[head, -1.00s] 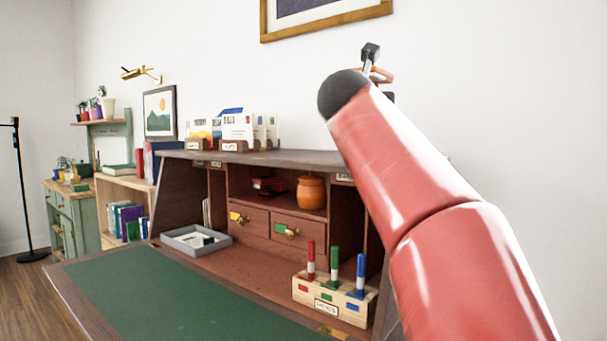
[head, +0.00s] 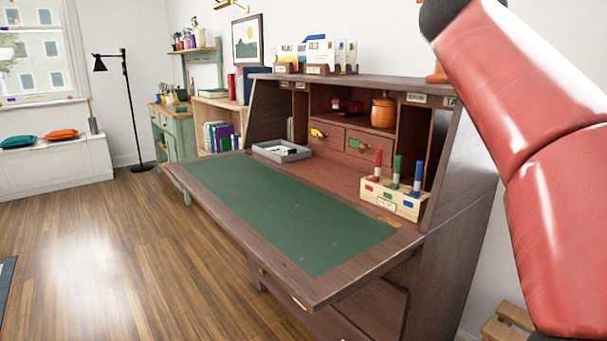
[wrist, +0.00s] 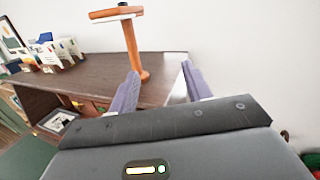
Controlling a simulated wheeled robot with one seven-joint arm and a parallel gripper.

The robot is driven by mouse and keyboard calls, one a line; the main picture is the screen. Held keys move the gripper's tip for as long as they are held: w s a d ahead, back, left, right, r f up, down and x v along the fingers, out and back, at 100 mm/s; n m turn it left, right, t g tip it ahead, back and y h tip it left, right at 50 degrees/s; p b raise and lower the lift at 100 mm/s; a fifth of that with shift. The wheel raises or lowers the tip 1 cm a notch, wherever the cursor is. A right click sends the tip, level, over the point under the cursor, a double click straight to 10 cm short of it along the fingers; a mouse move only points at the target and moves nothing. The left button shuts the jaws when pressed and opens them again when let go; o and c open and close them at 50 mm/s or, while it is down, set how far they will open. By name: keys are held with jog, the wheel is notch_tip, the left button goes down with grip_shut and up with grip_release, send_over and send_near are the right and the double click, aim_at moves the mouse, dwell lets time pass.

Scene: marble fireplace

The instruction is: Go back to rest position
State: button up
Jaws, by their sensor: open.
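My gripper (wrist: 160,72) shows in the wrist view, its two grey-purple fingers spread apart with nothing between them. It is above the right end of the top of a brown writing desk (wrist: 75,75). An orange-brown wooden stand (wrist: 132,48) with a flat top piece rises from the desk top, beyond the left finger and apart from it as far as I can see. In the head view only a sliver of an orange thing (head: 437,76), likely this stand, shows beside my arm. My red arm runs up the right side there; my gripper is out of that frame.
The desk's green writing surface (head: 290,215) is clear. A marker holder (head: 392,200), a grey tray (head: 281,152) and an orange pot (head: 384,112) sit in the desk. A wooden stool (head: 508,325) is low at right. Open floor (head: 110,250) lies at left.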

jog(key=s+a+f+n+t+y, duration=0.25)
jog(key=a+n+t+y, duration=0.3)
jog(key=a+n, duration=0.75)
jog(key=s+a+f+n+g+y, duration=0.2)
jog(key=s+f+n+y, duration=0.15)
jog(key=f+n, duration=0.45)
jog(key=s+a+f+n+g+y, duration=0.2)
jog(key=a+f+n+y, duration=0.15)
jog(key=f+n, duration=0.4)
jog(key=s+f+n+g, duration=0.3)
jog(key=s+f+n, duration=0.1)
jog(key=f, duration=0.4)
jog(key=s+f+n+g, duration=0.3)
jog(key=s+f+n, duration=0.1)
jog(key=f, duration=0.3)
jog(key=shift+s+d+f+y, duration=0.2)
jog(key=shift+d+f+y, duration=0.1)
jog(key=shift+f+y, duration=0.15)
jog(key=s+d+f+n+g+h, duration=0.1)
jog(key=s+f, duration=0.3)
jog(key=f, duration=0.1)
jog(key=s+d+f+n+g+h, duration=0.1)
jog(key=s+d+f+n+g, duration=0.1)
jog(key=s+f, duration=0.2)
jog(key=s+d+f+n+g, duration=0.2)
jog(key=s+f, duration=0.2)
jog(key=f, duration=0.2)
jog(key=shift+g+h, duration=0.25)
jog(key=shift+h, duration=0.15)
jog(key=shift+c, duration=0.2)
